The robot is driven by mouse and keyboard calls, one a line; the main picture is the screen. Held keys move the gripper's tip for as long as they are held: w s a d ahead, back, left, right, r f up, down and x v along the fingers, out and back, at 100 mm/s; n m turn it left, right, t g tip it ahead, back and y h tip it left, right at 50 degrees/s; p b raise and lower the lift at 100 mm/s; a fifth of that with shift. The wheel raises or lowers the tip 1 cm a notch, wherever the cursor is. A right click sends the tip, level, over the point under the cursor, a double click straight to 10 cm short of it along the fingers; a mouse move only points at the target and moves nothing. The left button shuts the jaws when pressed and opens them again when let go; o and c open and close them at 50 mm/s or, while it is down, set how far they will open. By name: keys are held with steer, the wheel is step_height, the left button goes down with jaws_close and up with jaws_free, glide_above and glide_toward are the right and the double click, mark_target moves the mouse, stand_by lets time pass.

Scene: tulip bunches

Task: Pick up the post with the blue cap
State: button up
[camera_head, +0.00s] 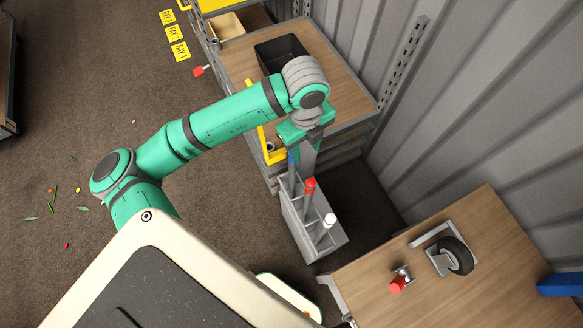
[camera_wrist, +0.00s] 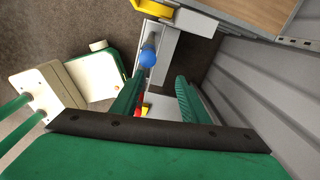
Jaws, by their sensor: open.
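A grey rack (camera_head: 325,247) stands on the floor and holds upright grey posts. The post with the blue cap (camera_wrist: 148,57) shows clearly in the wrist view, beyond my fingertips and nearer the left finger. In the head view its blue cap (camera_head: 292,157) is mostly hidden by my gripper. My gripper (camera_head: 307,168) points down above the far end of the rack. In the wrist view my gripper (camera_wrist: 157,80) is open, with no post visibly held between its fingers. The post with the red cap (camera_head: 310,184) and the post with the white cap (camera_head: 329,220) stand nearer the front.
A yellow bracket (camera_head: 271,152) stands close left of my gripper, beside a shelf unit (camera_head: 242,62) carrying a black bin (camera_head: 281,53). A corrugated wall (camera_head: 460,120) bounds the right. A wooden table (camera_head: 440,300) at lower right carries a wheel (camera_head: 457,257) and a red-capped part (camera_head: 397,285).

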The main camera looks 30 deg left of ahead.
mark_target(293, 163)
steer(key=a, duration=0.1)
steer(key=s+a+f+n, duration=0.1)
steer(key=a, duration=0.1)
steer(key=shift+s, duration=0.15)
steer(key=shift+a+f, duration=0.15)
steer(key=shift+f, duration=2.6)
steer(key=shift+a+f, duration=0.1)
steer(key=shift+f, duration=2.65)
steer(key=shift+w, duration=0.2)
jaws_close()
